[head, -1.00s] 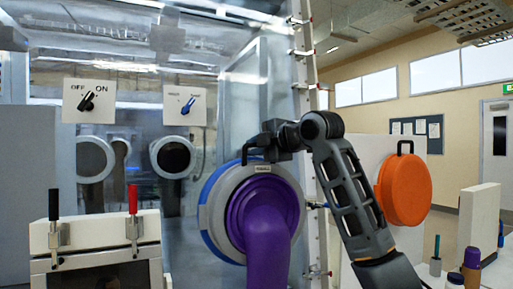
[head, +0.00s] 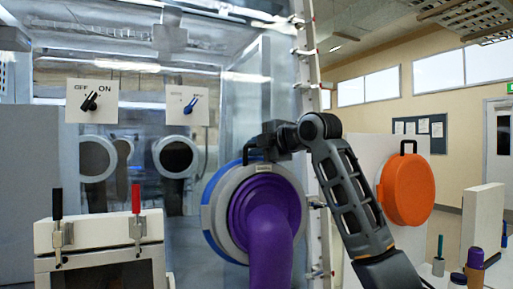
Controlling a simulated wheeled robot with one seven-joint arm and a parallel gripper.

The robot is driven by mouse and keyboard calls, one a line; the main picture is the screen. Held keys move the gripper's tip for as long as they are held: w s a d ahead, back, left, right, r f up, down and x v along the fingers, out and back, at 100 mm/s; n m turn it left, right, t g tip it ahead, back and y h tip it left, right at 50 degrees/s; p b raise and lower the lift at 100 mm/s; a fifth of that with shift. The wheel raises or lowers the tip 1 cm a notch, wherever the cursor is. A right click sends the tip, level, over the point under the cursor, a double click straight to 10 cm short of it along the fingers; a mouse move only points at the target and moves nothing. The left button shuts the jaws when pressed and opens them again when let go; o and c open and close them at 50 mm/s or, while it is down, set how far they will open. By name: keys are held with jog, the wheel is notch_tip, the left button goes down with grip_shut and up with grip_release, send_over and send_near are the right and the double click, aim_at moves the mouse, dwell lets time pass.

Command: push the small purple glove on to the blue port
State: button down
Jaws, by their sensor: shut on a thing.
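The purple glove (head: 266,215) has a grey cuff ring (head: 214,219) and hangs down, its lower end cut off by the frame. The ring stands right in front of the blue port (head: 209,240), whose blue rim shows along its left and upper edge. I cannot tell whether ring and port touch. My gripper (head: 250,152) is at the top of the ring, shut on the dark handle there. My arm comes in from the lower right, and its fingertips are partly hidden.
An orange round cover (head: 405,190) with a black handle is on a white panel at the right. Two switch plates (head: 91,100) (head: 187,105) are on the glass. A box with black and red toggle clamps (head: 100,235) stands lower left. Bottles (head: 474,262) stand lower right.

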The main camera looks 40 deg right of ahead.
jog(key=shift+w+f, duration=0.1)
jog(key=shift+w, duration=0.05)
jog(key=c, duration=1.1)
grip_release()
jog(key=shift+o, duration=0.7)
jog(key=shift+f, duration=0.2)
jog(key=shift+f, duration=0.1)
jog(key=shift+s, duration=0.35)
jog(key=shift+c, duration=0.2)
jog(key=shift+o, duration=0.2)
jog(key=s+r+b, duration=0.1)
jog(key=s+r, duration=0.1)
jog(key=s, duration=0.5)
jog(key=shift+b, duration=0.4)
jog(key=shift+a+r, duration=0.1)
